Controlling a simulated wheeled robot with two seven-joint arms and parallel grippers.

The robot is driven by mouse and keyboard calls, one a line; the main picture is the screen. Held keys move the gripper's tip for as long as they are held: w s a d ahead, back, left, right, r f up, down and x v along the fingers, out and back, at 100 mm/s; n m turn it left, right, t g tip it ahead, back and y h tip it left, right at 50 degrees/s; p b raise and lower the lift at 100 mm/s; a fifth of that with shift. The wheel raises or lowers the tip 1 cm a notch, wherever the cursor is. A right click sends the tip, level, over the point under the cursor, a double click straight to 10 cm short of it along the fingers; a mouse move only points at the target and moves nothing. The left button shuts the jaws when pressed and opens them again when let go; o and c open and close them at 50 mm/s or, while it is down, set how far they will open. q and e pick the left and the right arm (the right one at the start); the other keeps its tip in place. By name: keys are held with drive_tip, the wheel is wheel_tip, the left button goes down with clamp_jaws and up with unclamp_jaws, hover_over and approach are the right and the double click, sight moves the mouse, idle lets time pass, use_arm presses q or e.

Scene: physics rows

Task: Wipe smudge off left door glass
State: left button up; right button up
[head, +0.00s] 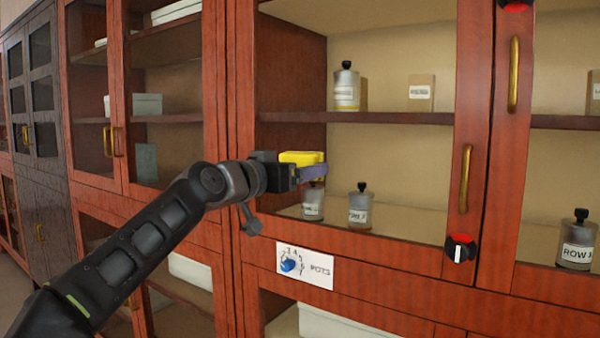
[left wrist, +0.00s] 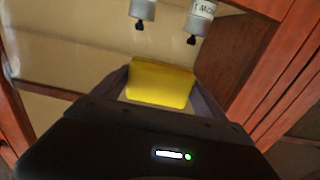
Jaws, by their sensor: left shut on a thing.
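My left gripper (head: 312,172) is shut on a yellow sponge-like block (head: 301,157) in front of the left door glass (head: 390,180). The block also shows between the fingers in the left wrist view (left wrist: 160,84). The glass sits in a red-brown wooden frame with a brass handle (head: 465,178) on its right side. I cannot tell whether the block touches the glass. No smudge stands out clearly on the glass; part of the pane is hidden behind the gripper and block. My right gripper is not in view.
Behind the glass, a bottle (head: 346,87) and a small box (head: 421,93) stand on the upper shelf; bottles (head: 360,206) stand below. A black-and-red knob (head: 460,248) sits on the frame's lower right. A labelled card (head: 304,265) is on the rail below the glass.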

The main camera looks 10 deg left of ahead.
use_arm(q)
drive_tip(key=b+v, duration=0.3)
drive_tip(key=v, duration=0.2)
drive_tip(key=shift+s+d, duration=0.1)
drive_tip(key=b+v, duration=0.2)
drive_tip(key=v, duration=0.1)
idle(0.5)
